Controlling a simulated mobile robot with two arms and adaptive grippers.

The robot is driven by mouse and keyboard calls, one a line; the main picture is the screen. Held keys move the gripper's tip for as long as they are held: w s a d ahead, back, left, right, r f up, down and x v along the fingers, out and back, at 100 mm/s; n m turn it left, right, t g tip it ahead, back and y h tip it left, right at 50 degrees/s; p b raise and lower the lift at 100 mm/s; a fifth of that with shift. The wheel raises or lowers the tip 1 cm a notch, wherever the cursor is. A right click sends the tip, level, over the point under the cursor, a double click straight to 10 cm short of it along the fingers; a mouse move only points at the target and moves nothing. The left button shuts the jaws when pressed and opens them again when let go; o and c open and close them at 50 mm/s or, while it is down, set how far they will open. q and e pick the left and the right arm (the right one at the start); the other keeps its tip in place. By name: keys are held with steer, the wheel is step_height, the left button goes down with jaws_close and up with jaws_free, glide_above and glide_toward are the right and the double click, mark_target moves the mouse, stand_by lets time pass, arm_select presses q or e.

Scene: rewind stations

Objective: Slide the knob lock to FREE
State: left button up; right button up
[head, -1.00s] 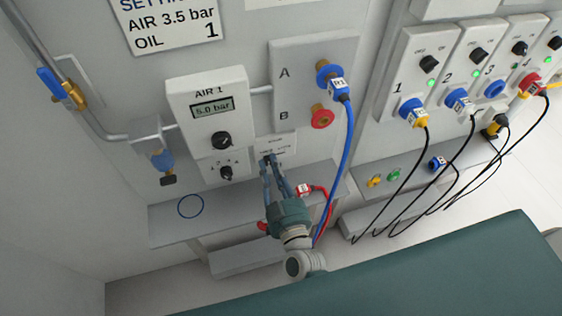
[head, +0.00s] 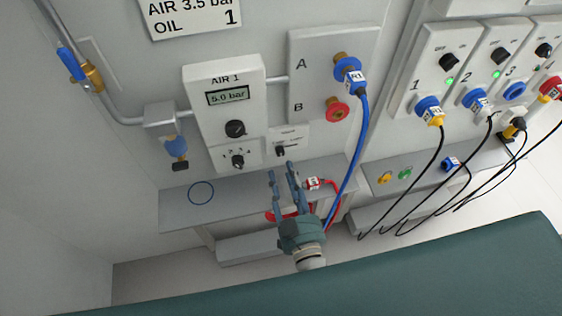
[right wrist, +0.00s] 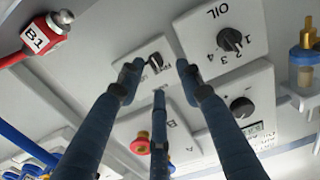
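The knob lock is a small white plate (head: 295,136) with a black slider (head: 280,151), right of the AIR 1 unit. The slider sits toward the plate's left side in the head view; its lettering is too small to read surely there. In the right wrist view the slider (right wrist: 155,62) shows upside down on its plate, beyond the fingertips. My right gripper (head: 281,170) is open and empty, in front of and below the slider, apart from it. Its spread fingers also show in the right wrist view (right wrist: 157,72). My left gripper is not in view.
The AIR 1 unit (head: 226,86) reads 5.0 bar, with an OIL selector plate (right wrist: 220,40) beside the lock. A blue hose (head: 358,135) hangs right of my gripper. A red B1 connector (head: 312,184) lies on the shelf (head: 232,205) below.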

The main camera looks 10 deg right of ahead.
steer(key=s, duration=0.6)
stand_by(0.4)
steer(key=s+f+n+g+y, duration=0.1)
steer(key=s+f+g, duration=0.25)
steer(key=f, duration=0.75)
steer(key=s+f+n+g+y, duration=0.1)
steer(key=s+f+g, duration=0.25)
steer(key=f, duration=0.65)
steer(key=s+f+n+g, duration=0.15)
steer(key=s+f, duration=0.25)
steer(key=f, duration=0.7)
steer(key=s+d+f+g+h, duration=0.1)
steer(key=s+d+f+g, duration=0.3)
steer(key=s+d+f, duration=0.3)
steer(key=s+d+f+m+g+h, duration=0.1)
steer(key=s+d+f+g, duration=0.3)
steer(key=s+d+f, duration=0.3)
steer(key=s+f, duration=0.1)
steer(key=s, duration=0.4)
steer(key=shift+s+f+h, duration=0.15)
steer(key=shift+s+h, duration=0.15)
steer(key=shift+s, duration=0.05)
